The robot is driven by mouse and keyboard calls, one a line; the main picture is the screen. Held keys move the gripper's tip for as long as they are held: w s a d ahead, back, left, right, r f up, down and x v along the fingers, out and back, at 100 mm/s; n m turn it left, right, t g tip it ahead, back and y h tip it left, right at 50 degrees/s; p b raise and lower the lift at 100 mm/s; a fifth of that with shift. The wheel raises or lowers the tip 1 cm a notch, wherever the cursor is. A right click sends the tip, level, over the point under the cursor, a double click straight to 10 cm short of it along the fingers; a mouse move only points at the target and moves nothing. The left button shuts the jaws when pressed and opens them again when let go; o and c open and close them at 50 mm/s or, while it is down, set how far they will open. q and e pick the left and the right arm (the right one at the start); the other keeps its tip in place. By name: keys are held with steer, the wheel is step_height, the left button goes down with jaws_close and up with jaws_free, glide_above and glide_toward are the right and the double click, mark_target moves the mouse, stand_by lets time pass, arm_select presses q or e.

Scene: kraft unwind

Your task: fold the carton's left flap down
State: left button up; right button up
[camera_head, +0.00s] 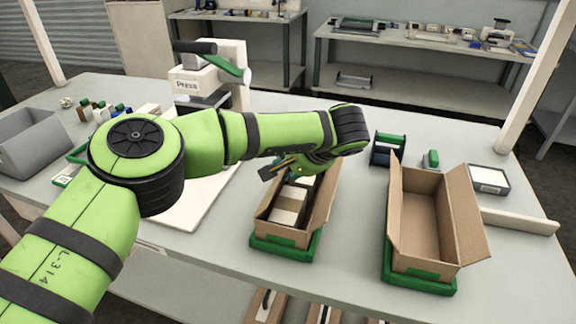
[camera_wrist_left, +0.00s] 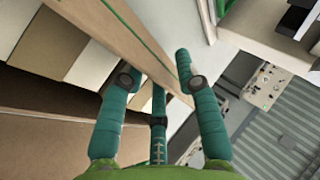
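A brown carton (camera_head: 283,238) stands in a green tray at the middle of the bench, its top open and pale blocks showing inside. Its right flap (camera_head: 326,198) stands up; its left flap is hard to make out in the head view. My left gripper (camera_head: 292,170) is over the carton's far end, partly hidden by my wrist. In the left wrist view my left gripper (camera_wrist_left: 160,88) has its fingers spread. A brown board edge (camera_wrist_left: 135,45), likely a carton flap, runs between the outer fingers; I cannot tell whether they touch it. My right gripper is not in view.
A second open, empty carton (camera_head: 402,258) stands to the right with flaps raised. Behind are a green-and-black holder (camera_head: 387,149) and a shallow tray (camera_head: 488,180). A white press (camera_head: 230,72) and a grey bin (camera_head: 36,140) are at left.

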arm_select(q)
steer(key=v, duration=1.2)
